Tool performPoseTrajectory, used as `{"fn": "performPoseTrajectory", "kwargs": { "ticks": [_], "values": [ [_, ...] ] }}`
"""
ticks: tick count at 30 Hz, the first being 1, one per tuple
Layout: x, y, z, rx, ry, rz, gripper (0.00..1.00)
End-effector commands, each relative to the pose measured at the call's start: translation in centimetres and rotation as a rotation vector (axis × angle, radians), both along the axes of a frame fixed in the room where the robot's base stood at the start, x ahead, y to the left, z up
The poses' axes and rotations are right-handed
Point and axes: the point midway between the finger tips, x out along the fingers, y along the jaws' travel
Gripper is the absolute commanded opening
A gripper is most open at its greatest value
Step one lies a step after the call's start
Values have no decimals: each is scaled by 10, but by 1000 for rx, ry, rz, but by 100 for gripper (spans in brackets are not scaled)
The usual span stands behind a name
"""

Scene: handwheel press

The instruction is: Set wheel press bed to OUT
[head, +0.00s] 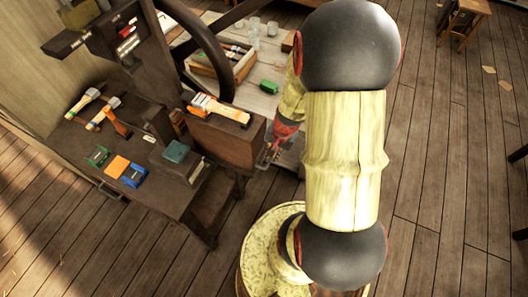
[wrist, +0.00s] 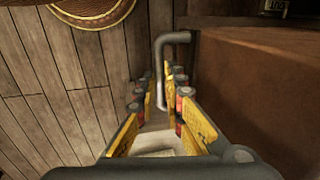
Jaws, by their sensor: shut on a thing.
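The wheel press is dark wood and metal, with a large dark handwheel ring (head: 205,50) at its upper part. A brown block-like bed (head: 228,140) stands at its front, beside my gripper (head: 272,152). In the wrist view the brown wooden side (wrist: 265,85) fills the right. A bent grey metal handle (wrist: 160,68) runs between the fingers of my gripper (wrist: 164,95), which is shut on it. A small label (wrist: 276,5), apparently reading OUT, shows at the top edge. My arm hides part of the head view right of the bed.
A side bench holds hammers (head: 105,112) and small coloured blocks (head: 118,167). A pale table behind carries a wooden tray (head: 222,70), a green block (head: 268,86) and glasses (head: 254,32). Plank floor at right (head: 440,150) is open. A stool (head: 465,10) stands far right.

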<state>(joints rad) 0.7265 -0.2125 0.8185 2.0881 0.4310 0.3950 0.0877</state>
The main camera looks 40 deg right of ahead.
Motion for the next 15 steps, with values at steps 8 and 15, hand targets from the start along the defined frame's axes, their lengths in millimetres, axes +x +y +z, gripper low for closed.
{"fn": "performPoseTrajectory", "kwargs": {
  "ticks": [8, 15],
  "values": [
    [-9, -3, 0, 1, 1, -1, 0],
    [-11, -3, 0, 0, 2, 0, 0]
  ]
}}
